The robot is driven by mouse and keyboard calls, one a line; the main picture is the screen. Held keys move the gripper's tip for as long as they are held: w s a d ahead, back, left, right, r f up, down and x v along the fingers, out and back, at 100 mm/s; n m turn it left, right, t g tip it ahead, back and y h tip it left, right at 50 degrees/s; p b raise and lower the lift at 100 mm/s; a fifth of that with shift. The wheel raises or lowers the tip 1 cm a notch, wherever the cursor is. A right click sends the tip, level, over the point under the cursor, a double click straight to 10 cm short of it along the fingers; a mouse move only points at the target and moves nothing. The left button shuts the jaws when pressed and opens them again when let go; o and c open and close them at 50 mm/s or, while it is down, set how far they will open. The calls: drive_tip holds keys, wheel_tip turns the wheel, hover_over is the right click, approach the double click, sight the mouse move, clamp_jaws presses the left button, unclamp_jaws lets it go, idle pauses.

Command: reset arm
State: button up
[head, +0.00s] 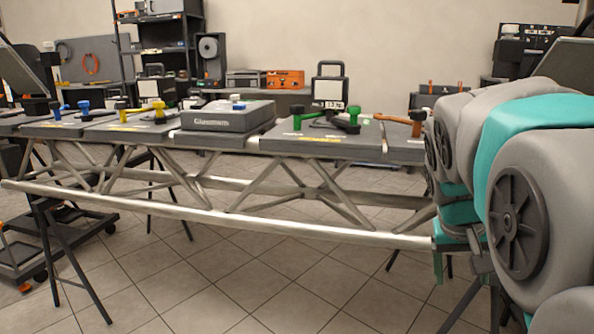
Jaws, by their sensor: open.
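My arm, grey and teal, fills the right side of the head view, with large rounded joints close to the camera.
Grey table tops on the truss carry a grey case (228,117), green clamp handles (345,121), an orange-brown handle (408,118), and yellow and blue handles. Dark trestle legs (65,250) stand below. Shelving and an orange box (285,80) are behind. Tiled floor in front is clear.

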drive_tip(key=s+a+f+n+g+y, duration=0.1)
drive_tip(key=s+a+f+g+y, duration=0.1)
drive_tip(key=s+a+f, duration=0.4)
drive_tip(key=s+a+f+n+g+y, duration=0.1)
drive_tip(key=s+a+f+n+g, duration=0.1)
drive_tip(key=s+a+f, duration=0.4)
drive_tip(key=s+f, duration=0.4)
drive_tip(key=s, duration=0.6)
drive_tip(key=shift+s+a+f+y, duration=0.2)
drive_tip(key=shift+s+a+y, duration=0.15)
drive_tip(key=shift+a+y, duration=0.05)
